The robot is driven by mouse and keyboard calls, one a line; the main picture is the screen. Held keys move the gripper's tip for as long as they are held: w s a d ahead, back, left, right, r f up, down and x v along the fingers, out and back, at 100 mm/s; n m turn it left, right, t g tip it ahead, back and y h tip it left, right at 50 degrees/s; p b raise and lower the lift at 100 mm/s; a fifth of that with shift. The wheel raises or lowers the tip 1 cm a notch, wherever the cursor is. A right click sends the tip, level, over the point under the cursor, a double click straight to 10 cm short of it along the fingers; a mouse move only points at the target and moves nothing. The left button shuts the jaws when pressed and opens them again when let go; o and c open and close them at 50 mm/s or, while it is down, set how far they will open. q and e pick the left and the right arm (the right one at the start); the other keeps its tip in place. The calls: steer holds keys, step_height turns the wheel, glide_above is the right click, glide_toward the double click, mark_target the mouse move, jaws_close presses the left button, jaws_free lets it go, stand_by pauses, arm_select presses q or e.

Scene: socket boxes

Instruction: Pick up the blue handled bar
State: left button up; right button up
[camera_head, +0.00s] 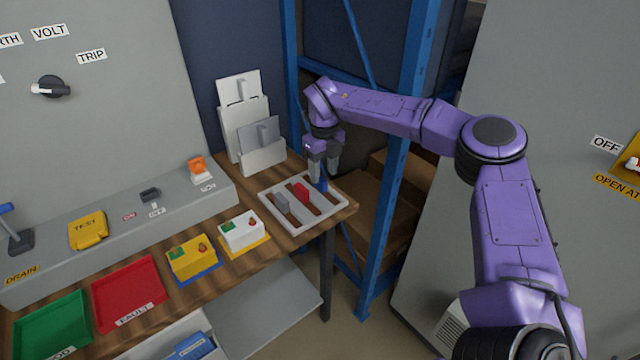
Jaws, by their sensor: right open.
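The blue handled bar (322,185) stands in the right slot of a light grey tray (339,207) at the right end of the wooden bench. Only a small part of its blue handle shows below my fingers. My right gripper (321,178) points down over it, with its open fingers at the handle, partly hiding it. I cannot tell whether they touch it. A red handled bar (301,192) and a grey one (282,202) sit in the other slots. My left gripper is out of view.
Yellow (192,260) and white (241,232) socket boxes stand left of the tray. Red (130,295) and green (52,326) trays lie further left. Card holders (262,155) stand behind. A blue rack post (397,180) rises close right of the bench.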

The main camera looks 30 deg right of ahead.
mark_target(323, 180)
steer(key=f, duration=0.4)
steer(key=shift+w+f+p, duration=0.2)
steer(key=shift+f+p, duration=0.1)
steer(key=shift+p, duration=0.1)
jaws_close()
steer(key=shift+r, duration=0.15)
steer(key=shift+r, duration=0.3)
steer(key=s+a+r+b, duration=0.4)
steer(key=s+a+r, duration=0.5)
steer(key=s+r, duration=0.2)
steer(key=shift+r, duration=0.6)
steer(key=shift+w+d, duration=0.1)
